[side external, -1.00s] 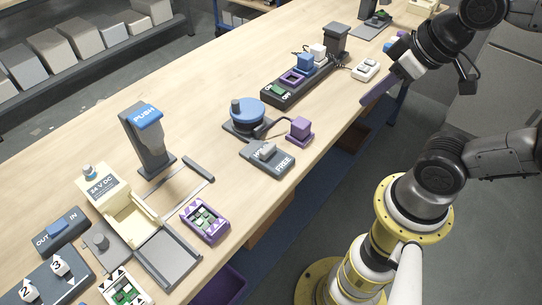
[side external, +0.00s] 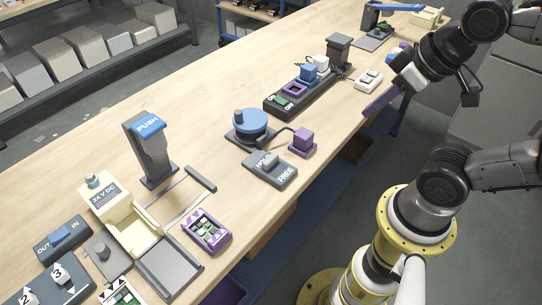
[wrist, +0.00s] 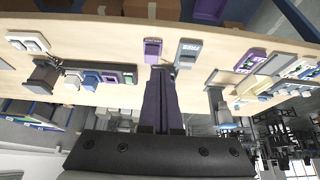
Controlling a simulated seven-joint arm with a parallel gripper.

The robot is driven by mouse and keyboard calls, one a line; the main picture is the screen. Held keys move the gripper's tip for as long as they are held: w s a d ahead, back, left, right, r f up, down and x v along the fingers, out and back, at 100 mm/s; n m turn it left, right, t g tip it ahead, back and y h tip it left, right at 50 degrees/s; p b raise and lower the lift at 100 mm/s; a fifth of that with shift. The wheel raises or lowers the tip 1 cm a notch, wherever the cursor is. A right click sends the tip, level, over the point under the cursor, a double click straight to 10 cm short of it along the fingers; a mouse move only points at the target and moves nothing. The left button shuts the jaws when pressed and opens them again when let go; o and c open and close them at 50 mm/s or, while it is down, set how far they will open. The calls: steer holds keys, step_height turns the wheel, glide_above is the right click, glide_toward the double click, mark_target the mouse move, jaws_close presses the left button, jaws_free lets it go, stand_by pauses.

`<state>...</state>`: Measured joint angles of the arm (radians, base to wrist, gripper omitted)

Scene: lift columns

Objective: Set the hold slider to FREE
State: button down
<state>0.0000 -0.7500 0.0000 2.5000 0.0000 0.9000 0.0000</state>
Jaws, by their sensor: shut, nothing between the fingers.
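The hold slider (side external: 270,168) is a flat grey box near the bench's front edge, with HOLD on its left end and FREE on its right end. Its small grey knob shows poorly; I cannot tell surely where along the slot it stands. In the wrist view the slider (wrist: 187,52) lies just right of the fingertips' line, small and far off. My gripper (side external: 366,113), with long purple fingers, is shut and empty. It hangs by the bench's front edge, well to the right of the slider and apart from it. In the wrist view the gripper (wrist: 161,68) points toward the bench.
A purple block (side external: 302,141) with a cable stands right behind the slider, and a blue round dial (side external: 250,123) stands behind it. A black power strip (side external: 300,92) and a white switch box (side external: 368,81) lie between dial and gripper. A purple button box (side external: 207,231) sits left.

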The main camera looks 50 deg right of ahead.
steer(key=c, duration=1.5)
jaws_free()
steer(key=shift+c, duration=0.2)
steer(key=shift+o, duration=1.1)
steer(key=o, duration=0.7)
steer(key=shift+m, duration=0.5)
steer(key=w+r, duration=0.3)
steer(key=shift+a, duration=0.2)
steer(key=o, duration=0.5)
steer(key=w, duration=0.2)
steer(key=w+a+g, duration=0.1)
steer(key=w, duration=0.1)
steer(key=w+a+g, duration=0.1)
steer(key=w, duration=0.1)
steer(key=shift+w+a+r, duration=0.1)
steer(key=shift+w+r, duration=0.05)
steer(key=shift+r, duration=0.1)
steer(key=shift+c, duration=0.2)
steer(key=n+g, duration=0.1)
steer(key=g, duration=0.3)
glide_above(270, 158)
step_height(270, 158, down, 8)
step_height(270, 158, down, 13)
steer(key=shift+f, duration=0.15)
jaws_close()
